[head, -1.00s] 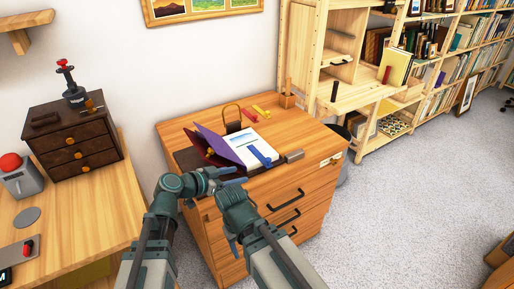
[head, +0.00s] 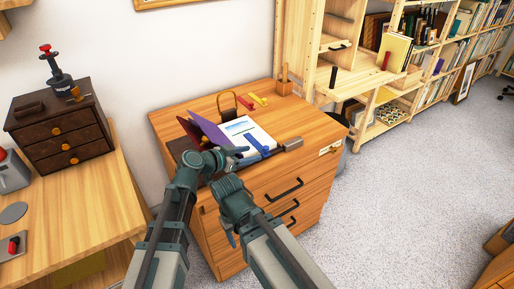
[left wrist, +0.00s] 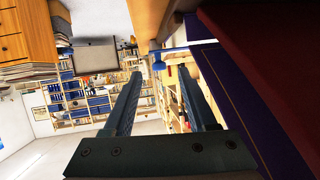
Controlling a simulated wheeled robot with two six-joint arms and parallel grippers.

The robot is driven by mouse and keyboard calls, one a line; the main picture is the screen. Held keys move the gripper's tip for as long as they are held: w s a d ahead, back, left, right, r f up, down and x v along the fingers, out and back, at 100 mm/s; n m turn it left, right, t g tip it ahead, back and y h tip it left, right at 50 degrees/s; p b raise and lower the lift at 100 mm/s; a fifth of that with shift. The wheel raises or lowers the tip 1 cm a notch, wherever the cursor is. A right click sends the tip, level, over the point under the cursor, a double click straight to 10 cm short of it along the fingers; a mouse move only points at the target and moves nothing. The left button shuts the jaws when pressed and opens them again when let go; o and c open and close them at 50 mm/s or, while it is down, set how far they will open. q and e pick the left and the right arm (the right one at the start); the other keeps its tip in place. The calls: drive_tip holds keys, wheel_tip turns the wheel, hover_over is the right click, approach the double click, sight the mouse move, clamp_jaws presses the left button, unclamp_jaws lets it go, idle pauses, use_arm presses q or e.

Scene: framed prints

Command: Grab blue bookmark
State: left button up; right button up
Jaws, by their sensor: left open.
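The blue bookmark (head: 256,145) lies on the white page of an open book (head: 246,130) on the wooden drawer cabinet, its lower end at the book's near edge. The book's purple cover (head: 207,131) stands tilted up at left. My left gripper (head: 239,153) is open and empty at the book's near edge, just left of the bookmark's lower end. In the left wrist view its two fingers (left wrist: 165,88) are spread, with a blue piece, likely the bookmark (left wrist: 172,50), beyond them. My right gripper (head: 230,235) hangs lower, before the cabinet front; its fingers are unclear.
The drawer cabinet (head: 310,125) also holds a grey-brown block (head: 291,143) right of the book, a dark upright holder (head: 228,103) and red and yellow sticks (head: 258,101) behind. A desk with a small dark chest (head: 62,132) stands at left. Shelves are at back right.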

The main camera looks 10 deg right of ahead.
sight(265, 152)
use_arm(q)
drive_tip(key=shift+w+d+f, duration=0.1)
drive_tip(key=shift+d, duration=0.15)
drive_tip(key=b+x, duration=0.2)
drive_tip(key=x, duration=0.3)
drive_tip(key=shift+f, duration=0.2)
clamp_jaws()
